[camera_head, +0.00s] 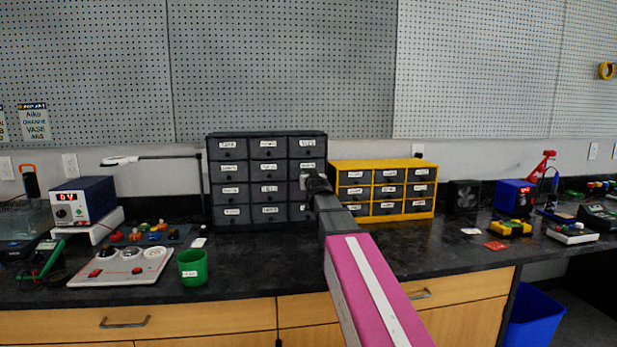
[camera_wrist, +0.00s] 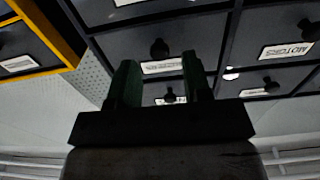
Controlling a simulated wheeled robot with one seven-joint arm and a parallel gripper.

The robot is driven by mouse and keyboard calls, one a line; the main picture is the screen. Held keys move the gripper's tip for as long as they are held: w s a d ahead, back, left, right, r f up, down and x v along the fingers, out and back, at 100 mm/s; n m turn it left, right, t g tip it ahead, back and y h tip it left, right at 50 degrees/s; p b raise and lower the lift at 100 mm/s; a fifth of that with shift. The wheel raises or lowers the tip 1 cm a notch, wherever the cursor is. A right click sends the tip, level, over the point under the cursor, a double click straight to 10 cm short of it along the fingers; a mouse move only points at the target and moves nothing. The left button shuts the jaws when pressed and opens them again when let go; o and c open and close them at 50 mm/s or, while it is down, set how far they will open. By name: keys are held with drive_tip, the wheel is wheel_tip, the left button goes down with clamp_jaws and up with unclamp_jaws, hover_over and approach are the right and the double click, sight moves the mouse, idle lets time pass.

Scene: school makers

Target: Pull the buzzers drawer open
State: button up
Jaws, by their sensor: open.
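A dark grey drawer cabinet (camera_head: 250,135) stands on the bench, with rows of drawers, each with a white label and a small black knob. I cannot read which label says buzzers. My gripper (camera_head: 312,180) is at the cabinet's right column, over the middle to lower rows, and hides part of it. In the wrist view, which looks upside down, my gripper (camera_wrist: 160,70) is open, its two green fingers either side of a drawer label (camera_wrist: 162,66). A black knob (camera_wrist: 159,48) shows just beyond the fingertips, not gripped. The drawers in view look shut.
A yellow drawer cabinet (camera_head: 383,164) stands close to the right. A green cup (camera_head: 192,270) and a white panel with dials (camera_head: 122,266) are on the bench at left. A lamp arm (camera_head: 160,158) reaches along the cabinet's left side. The bench front is mostly clear.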

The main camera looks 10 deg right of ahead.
sight(305, 166)
drive_tip(key=w, duration=0.3)
